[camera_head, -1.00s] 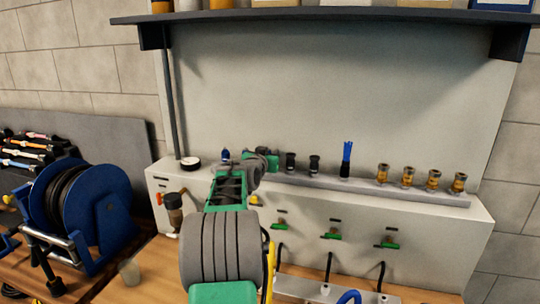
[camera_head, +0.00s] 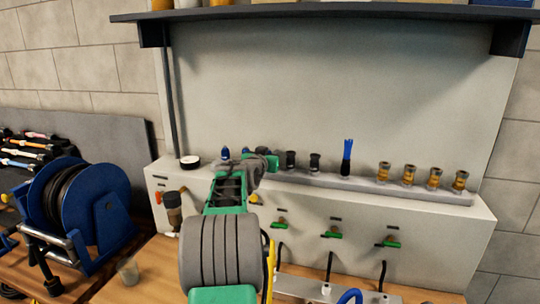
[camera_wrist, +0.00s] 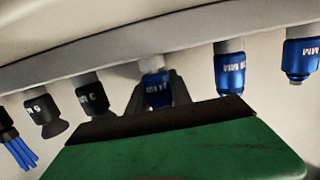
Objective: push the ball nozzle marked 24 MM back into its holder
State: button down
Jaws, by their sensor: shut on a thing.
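In the wrist view, which shows the scene upside down, a blue ball nozzle (camera_wrist: 157,90) with a grey neck is between the dark fingers of my gripper (camera_wrist: 156,98). White lettering on it looks like 24 MM, but is small and partly covered. Its neck meets the pale holder rail (camera_wrist: 120,62); I cannot tell how deep it sits. My gripper is shut on this nozzle. In the head view, the green hand of my gripper (camera_head: 262,160) hides the nozzle at the rail's left part (camera_head: 370,186).
Two more blue nozzles (camera_wrist: 229,68) (camera_wrist: 301,55) stand on one side, two black nozzles (camera_wrist: 92,95) (camera_wrist: 42,112) and a blue brush (camera_wrist: 18,145) on the other. Brass-coloured fittings (camera_head: 410,174) stand farther right. A dark shelf (camera_head: 330,14) hangs above. A blue hose reel (camera_head: 75,205) is left.

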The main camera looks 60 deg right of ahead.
jog(key=shift+f, duration=0.2)
jog(key=c, duration=1.1)
grip_release()
jog(key=b+v, duration=0.3)
jog(key=v, duration=0.5)
jog(key=shift+d, duration=0.1)
